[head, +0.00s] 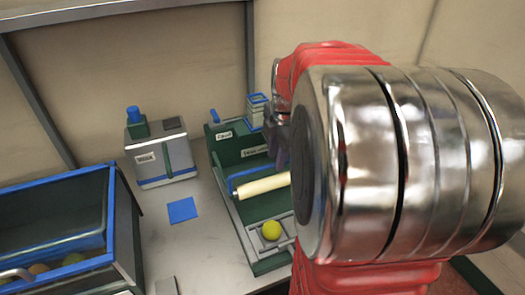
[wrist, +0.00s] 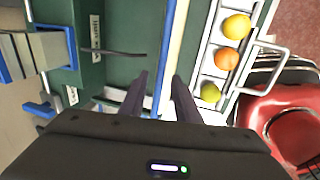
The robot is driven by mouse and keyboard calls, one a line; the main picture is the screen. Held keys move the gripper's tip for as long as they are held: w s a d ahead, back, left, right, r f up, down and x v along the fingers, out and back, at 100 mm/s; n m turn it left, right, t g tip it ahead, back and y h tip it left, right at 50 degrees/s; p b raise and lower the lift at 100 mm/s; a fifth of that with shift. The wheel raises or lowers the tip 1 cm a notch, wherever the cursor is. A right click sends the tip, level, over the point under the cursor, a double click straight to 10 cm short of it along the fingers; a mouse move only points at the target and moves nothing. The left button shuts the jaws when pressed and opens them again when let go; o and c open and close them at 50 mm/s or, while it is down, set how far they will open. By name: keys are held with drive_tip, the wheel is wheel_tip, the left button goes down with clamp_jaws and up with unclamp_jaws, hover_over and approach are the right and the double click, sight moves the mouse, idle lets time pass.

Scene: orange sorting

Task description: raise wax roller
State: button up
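The wax roller (head: 262,186) is a cream cylinder lying across the green machine in the head view, its right end hidden behind my arm. In the wrist view the roller (wrist: 178,35) is a pale strip running away from me beside a blue edge. My gripper (wrist: 160,75) shows two dark fingers standing apart, with the roller and blue edge in line with the gap between them. I cannot tell how far above the roller they are. In the head view my gripper is mostly hidden behind my arm.
A tray (wrist: 207,43) holds a yellow fruit (wrist: 236,26), an orange fruit (wrist: 227,59) and a green fruit (wrist: 210,92). A blue-rimmed bin (head: 112,200) stands at left. A grey-green box (head: 160,155) stands behind a blue square (head: 183,210). A red chair (wrist: 290,115) is at right.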

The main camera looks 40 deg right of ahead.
drive_tip(key=shift+w+f, duration=0.1)
drive_tip(key=shift+f, duration=0.5)
drive_tip(key=shift+c, duration=0.5)
clamp_jaws()
